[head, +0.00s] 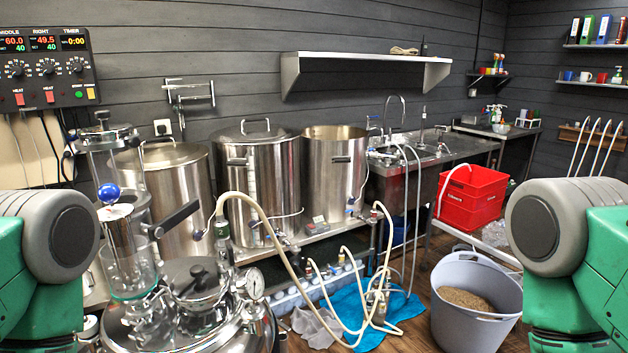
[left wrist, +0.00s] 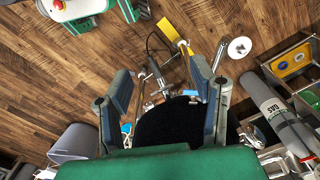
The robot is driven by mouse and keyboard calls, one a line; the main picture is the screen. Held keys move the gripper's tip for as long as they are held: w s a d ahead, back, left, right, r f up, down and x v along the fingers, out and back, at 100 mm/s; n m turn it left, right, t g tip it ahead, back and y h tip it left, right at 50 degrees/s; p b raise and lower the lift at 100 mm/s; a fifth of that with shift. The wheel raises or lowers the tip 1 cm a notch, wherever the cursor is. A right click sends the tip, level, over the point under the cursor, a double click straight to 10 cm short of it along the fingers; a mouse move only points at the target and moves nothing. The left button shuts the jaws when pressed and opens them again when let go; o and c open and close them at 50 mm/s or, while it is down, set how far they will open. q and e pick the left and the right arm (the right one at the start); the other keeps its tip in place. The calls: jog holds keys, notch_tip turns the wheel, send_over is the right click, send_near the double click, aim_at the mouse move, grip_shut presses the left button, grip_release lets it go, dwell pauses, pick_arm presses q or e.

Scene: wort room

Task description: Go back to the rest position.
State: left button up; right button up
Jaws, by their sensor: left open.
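My left gripper (left wrist: 162,85) shows in the left wrist view. Its two fingers stand wide apart with nothing between them, above the wooden floor (left wrist: 60,60). A dark round object lies beyond the fingers, partly hidden by them and by my green wrist. In the head view, only green and grey links of both my arms show at the left and right edges. Neither gripper shows there, and my right gripper is in neither view.
A steel vessel with a gauge (head: 255,284) stands close in front at lower left. Large pots (head: 260,180) stand on a bench behind it. A grey bucket of grain (head: 472,325) and red crates (head: 470,195) are at right. Hoses and a blue cloth (head: 350,310) lie between.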

pick_arm(q)
notch_tip(320, 180, down, 12)
jog(key=w+d+m+b, duration=0.1)
jog(key=w+b, duration=0.1)
jog(key=b, duration=1)
jog(key=shift+r+t, duration=0.2)
jog(key=shift+t, duration=0.1)
